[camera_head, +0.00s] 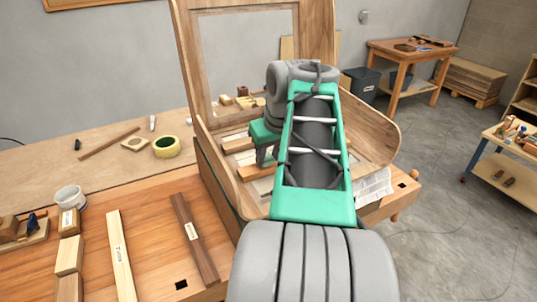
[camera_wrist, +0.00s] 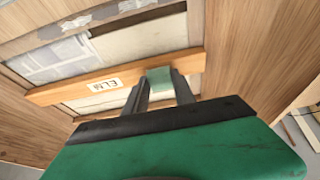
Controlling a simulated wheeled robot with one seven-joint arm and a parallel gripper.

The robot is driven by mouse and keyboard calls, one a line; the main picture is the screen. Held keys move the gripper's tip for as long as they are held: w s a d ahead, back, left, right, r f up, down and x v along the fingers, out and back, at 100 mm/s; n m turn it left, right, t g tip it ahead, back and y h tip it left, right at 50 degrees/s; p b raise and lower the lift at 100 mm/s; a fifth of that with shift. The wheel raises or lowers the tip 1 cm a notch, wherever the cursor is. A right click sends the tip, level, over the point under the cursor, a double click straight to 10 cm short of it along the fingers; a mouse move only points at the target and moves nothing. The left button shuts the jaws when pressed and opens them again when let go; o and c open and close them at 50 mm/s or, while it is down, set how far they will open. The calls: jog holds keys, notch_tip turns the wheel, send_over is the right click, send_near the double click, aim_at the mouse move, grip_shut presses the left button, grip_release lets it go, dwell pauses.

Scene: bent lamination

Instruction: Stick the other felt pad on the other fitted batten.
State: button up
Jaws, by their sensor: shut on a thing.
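My gripper (camera_wrist: 160,84) is shut on a pale green felt pad (camera_wrist: 159,77) between its fingertips. The pad overlaps the orange-brown batten with the ELM label (camera_wrist: 120,77) in the wrist view, right of the label. I cannot tell whether they touch. That batten spans the wooden frame. In the head view my gripper (camera_head: 266,158) reaches down inside the bent wooden frame (camera_head: 222,165); my arm hides the right ends of the battens.
Curved wooden side walls (camera_head: 370,125) rise around my gripper.

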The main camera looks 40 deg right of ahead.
jog(key=shift+f+b, duration=0.3)
jog(key=shift+f, duration=0.15)
dwell(0.3)
jog(key=o, duration=1.1)
notch_tip(320, 180, up, 7)
jog(key=p, duration=0.6)
jog(key=shift+r+p, duration=0.1)
jog(key=shift+p, duration=0.2)
